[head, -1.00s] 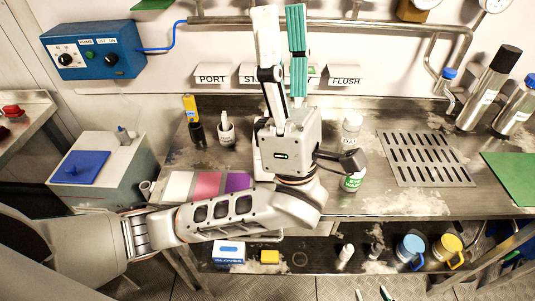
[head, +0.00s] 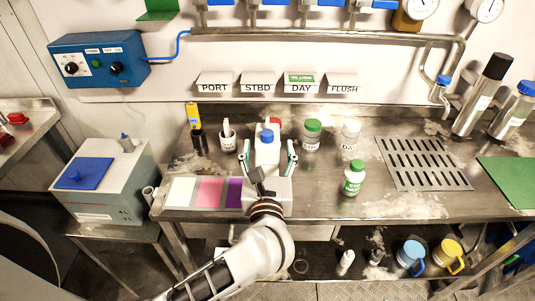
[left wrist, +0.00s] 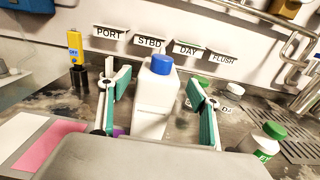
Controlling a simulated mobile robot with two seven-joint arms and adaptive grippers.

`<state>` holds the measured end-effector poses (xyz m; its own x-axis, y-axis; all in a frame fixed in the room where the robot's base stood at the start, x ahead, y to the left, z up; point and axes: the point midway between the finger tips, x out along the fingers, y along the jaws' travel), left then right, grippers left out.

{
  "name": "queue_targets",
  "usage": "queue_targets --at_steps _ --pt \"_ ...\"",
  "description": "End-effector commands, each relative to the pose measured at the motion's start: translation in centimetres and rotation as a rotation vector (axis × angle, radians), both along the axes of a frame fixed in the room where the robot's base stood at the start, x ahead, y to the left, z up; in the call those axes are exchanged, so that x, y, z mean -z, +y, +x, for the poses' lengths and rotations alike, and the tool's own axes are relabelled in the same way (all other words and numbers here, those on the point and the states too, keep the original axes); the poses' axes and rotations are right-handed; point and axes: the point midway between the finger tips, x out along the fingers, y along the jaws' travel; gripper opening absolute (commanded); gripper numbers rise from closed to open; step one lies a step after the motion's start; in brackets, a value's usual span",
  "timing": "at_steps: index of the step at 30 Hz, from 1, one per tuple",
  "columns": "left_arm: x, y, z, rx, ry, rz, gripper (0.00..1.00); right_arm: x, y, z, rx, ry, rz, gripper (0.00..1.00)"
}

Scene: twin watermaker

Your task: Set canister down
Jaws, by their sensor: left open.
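A white canister (head: 267,152) with a blue cap stands at the bench, left of the middle in the head view. It looks upright, and its base is hidden behind my left gripper (head: 268,146). In the left wrist view the canister (left wrist: 153,105) sits between the two green-padded fingers of my left gripper (left wrist: 153,78). The fingers are spread open, one on each side, with a visible gap at least on the right. Whether the base touches the bench cannot be seen. My right gripper is not in view.
A green-capped bottle (head: 354,179) and a green-capped jar (head: 312,135) stand to the right, near a white DAY container (head: 350,134). A red cap shows just behind the canister. A slotted drain (head: 425,163) lies right.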

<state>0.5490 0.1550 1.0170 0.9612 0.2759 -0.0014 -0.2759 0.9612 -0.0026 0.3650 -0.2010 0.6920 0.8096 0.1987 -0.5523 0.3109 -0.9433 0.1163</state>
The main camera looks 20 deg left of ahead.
Motion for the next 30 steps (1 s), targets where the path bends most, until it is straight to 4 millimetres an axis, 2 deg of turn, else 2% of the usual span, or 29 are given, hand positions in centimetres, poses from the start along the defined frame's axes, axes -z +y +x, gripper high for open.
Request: queue_targets --at_steps 9,18,20,24,26,30 --pt "0.7 1.4 3.9 -0.001 -0.001 0.003 0.62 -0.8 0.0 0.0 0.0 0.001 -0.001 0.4" --pt "0.8 1.6 4.4 -0.001 0.0 0.002 0.62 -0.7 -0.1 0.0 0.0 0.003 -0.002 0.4" --pt "0.8 1.6 4.3 -0.001 0.0 0.002 0.49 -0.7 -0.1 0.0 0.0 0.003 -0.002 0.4" --pt "0.8 1.6 4.3 -0.001 0.0 0.002 0.13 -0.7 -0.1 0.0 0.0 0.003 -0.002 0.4" --pt "0.8 1.6 4.3 -0.001 0.0 0.002 0.0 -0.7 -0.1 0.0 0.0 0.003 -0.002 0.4" --pt "0.5 1.5 4.4 -0.001 -0.007 0.003 0.0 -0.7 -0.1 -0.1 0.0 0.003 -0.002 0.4"
